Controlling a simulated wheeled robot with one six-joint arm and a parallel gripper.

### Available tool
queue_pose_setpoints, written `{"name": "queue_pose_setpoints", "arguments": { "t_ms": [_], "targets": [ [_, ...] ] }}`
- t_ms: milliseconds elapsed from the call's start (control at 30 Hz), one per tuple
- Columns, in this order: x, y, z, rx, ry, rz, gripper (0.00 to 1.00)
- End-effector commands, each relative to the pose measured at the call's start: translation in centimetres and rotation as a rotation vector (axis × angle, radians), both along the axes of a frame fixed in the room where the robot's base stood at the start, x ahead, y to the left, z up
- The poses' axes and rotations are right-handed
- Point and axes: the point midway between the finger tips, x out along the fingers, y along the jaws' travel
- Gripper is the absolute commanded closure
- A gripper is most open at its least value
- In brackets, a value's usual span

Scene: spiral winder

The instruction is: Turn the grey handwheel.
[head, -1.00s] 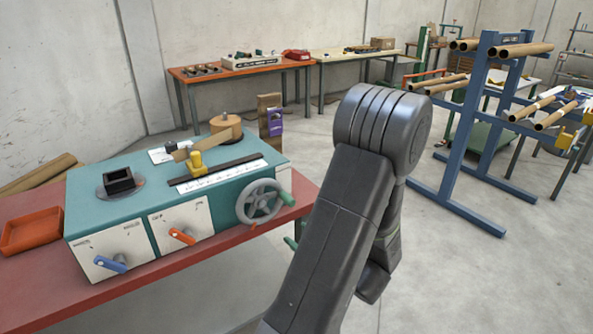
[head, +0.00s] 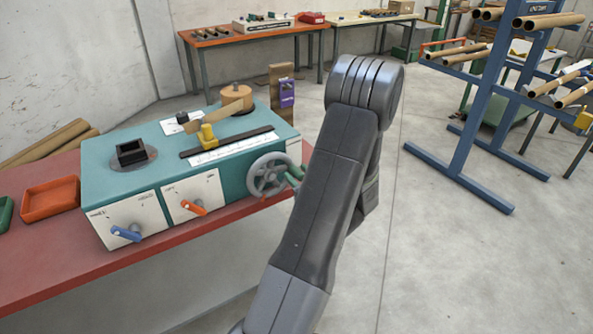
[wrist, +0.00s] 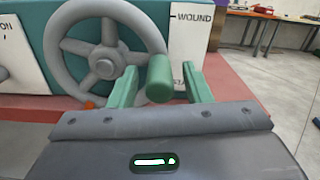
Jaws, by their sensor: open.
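The grey handwheel (head: 270,174) is on the front right of the teal winder machine (head: 190,150). It also shows in the wrist view (wrist: 72,47), large at the upper left. Its green handle (wrist: 160,78) sticks out from the rim toward the wrist camera. My gripper (wrist: 161,85) has its two green fingers apart, one on each side of the handle as seen in the wrist view. I cannot tell whether either finger touches it. In the head view my arm partly hides the gripper, with some green showing beside the wheel's right edge.
The machine stands on a red table (head: 110,265). Its front has a blue lever (head: 126,233) and an orange lever (head: 193,207). A red tray (head: 50,198) lies at the left. A blue rack with cardboard tubes (head: 480,110) stands at the right. Open floor lies between.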

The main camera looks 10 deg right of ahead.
Motion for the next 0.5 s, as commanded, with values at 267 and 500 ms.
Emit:
{"name": "queue_pose_setpoints", "arguments": {
  "t_ms": [267, 500],
  "targets": [
    [1.33, 0.51, -0.02, 0.0, 0.001, 0.0, 0.56],
    [1.32, 0.49, -0.02, 0.0, 0.0, 0.0, 0.65]
  ]
}}
